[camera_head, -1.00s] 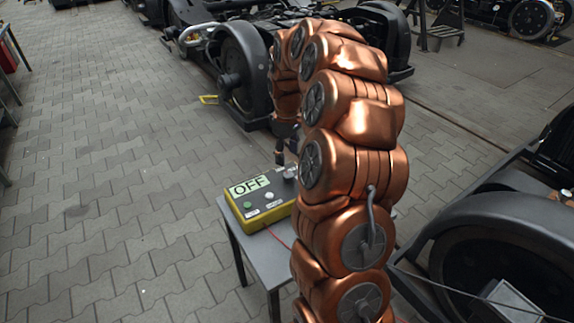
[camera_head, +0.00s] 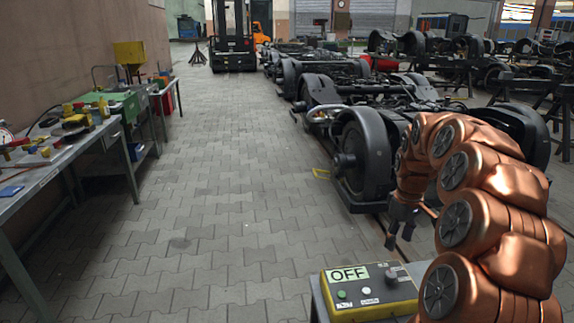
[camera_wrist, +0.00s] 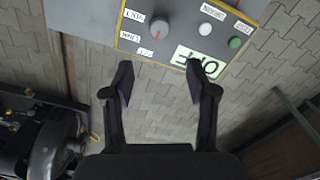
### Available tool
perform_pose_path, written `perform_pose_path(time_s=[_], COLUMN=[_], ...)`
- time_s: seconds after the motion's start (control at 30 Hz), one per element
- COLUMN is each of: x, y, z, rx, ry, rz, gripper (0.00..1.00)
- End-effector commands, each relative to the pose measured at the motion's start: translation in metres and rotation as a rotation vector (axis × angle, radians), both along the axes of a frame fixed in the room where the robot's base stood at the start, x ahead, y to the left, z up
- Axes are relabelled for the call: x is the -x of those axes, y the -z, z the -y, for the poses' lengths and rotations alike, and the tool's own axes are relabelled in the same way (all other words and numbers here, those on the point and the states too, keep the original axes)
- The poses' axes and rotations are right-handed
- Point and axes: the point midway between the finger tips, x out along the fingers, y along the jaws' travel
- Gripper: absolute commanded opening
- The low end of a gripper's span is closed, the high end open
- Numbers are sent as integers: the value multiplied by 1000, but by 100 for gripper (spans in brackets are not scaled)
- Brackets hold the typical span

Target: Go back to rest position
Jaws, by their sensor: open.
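My gripper (camera_wrist: 162,85) is open and empty in the wrist view, its two dark fingers apart. In the head view my gripper (camera_head: 397,228) hangs at the end of my copper arm, in front of the black bogie wheel. A yellow-edged control box (camera_head: 366,293) with a green "OFF" display (camera_head: 348,274) sits on a small grey table at the bottom right. In the wrist view the box (camera_wrist: 183,38) shows a knob, a white button and a green button. The fingertips appear just short of the box's lower edge there. Their height above it cannot be told.
Black bogies (camera_head: 365,150) stand in a row on the right. A workbench (camera_head: 60,160) with tools runs along the left wall. A forklift (camera_head: 232,40) stands at the back. The paved floor (camera_head: 225,190) between bench and bogies is clear.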

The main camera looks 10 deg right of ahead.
Motion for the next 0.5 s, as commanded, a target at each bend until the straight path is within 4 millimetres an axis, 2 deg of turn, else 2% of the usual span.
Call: perform_pose_path(time_s=[0.07,0.17,0.37,0.5], x=[1,8,41,74], y=[-2,-7,-16,-20], z=[-6,-24,-87,-128], rx=[-2,-9,-28,-34], ry=[-2,-6,-8,5], rz=[-1,-3,-33,-60], gripper=[58,58,58,58])
